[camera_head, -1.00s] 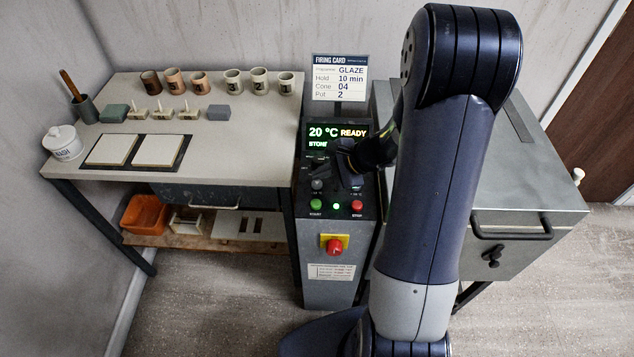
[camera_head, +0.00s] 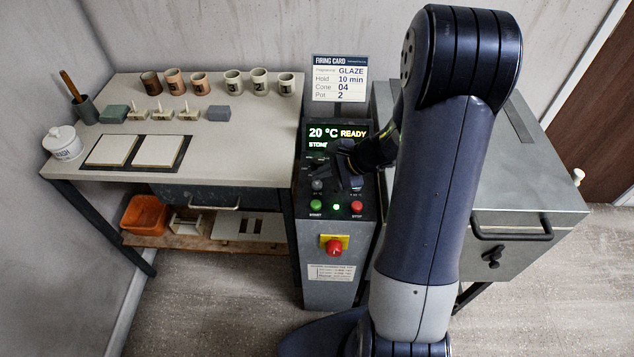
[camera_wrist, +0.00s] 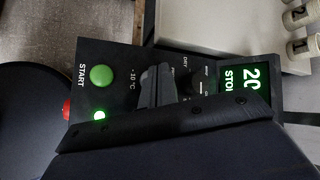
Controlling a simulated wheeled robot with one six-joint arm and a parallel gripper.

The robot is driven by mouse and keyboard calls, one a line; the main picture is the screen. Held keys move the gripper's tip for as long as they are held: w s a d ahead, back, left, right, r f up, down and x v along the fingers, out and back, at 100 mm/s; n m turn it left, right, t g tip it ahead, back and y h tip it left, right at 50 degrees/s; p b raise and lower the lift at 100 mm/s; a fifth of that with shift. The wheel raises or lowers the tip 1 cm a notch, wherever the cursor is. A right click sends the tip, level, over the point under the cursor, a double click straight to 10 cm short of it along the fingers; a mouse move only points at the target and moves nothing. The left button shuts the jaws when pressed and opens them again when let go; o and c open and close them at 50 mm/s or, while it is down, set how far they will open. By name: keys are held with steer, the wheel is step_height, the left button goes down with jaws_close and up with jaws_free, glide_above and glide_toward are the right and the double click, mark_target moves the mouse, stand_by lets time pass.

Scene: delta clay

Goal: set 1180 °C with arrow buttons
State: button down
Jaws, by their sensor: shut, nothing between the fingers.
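The kiln control panel (camera_head: 312,190) stands between the work table and the kiln. Its display (camera_head: 337,135) reads 20 °C READY, with a second line partly hidden that starts "STON". My gripper (camera_head: 345,178) is shut and empty over the middle of the panel, at the arrow buttons' row. In the wrist view, the shut fingers (camera_wrist: 158,85) are beside the "10 °C" label and cover what lies under them. I cannot tell whether they touch a button. The green START button (camera_wrist: 101,75) and a lit green lamp (camera_wrist: 99,115) are clear of the fingers. The red STOP button (camera_head: 357,207) is at lower right.
A firing card (camera_head: 339,78) behind the panel reads GLAZE, 10 min, cone 04, pot 2. A red switch (camera_head: 334,246) is on the panel's front. The table (camera_head: 230,150) with several cups is at left, the kiln (camera_head: 525,190) at right.

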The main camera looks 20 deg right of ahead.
mark_target(321, 185)
steer(key=shift+f, duration=0.15)
stand_by(0.5)
steer(key=shift+f+b, duration=0.3)
steer(key=shift+b, duration=0.3)
steer(key=shift+f+b, duration=0.45)
steer(key=shift+b, duration=0.1)
stand_by(0.4)
steer(key=shift+r, duration=0.15)
steer(key=shift+r+p, duration=0.65)
steer(key=shift+r, duration=0.1)
steer(key=shift+r+p, duration=1.8)
steer(key=shift+r, duration=0.7)
steer(key=shift+a, duration=0.1)
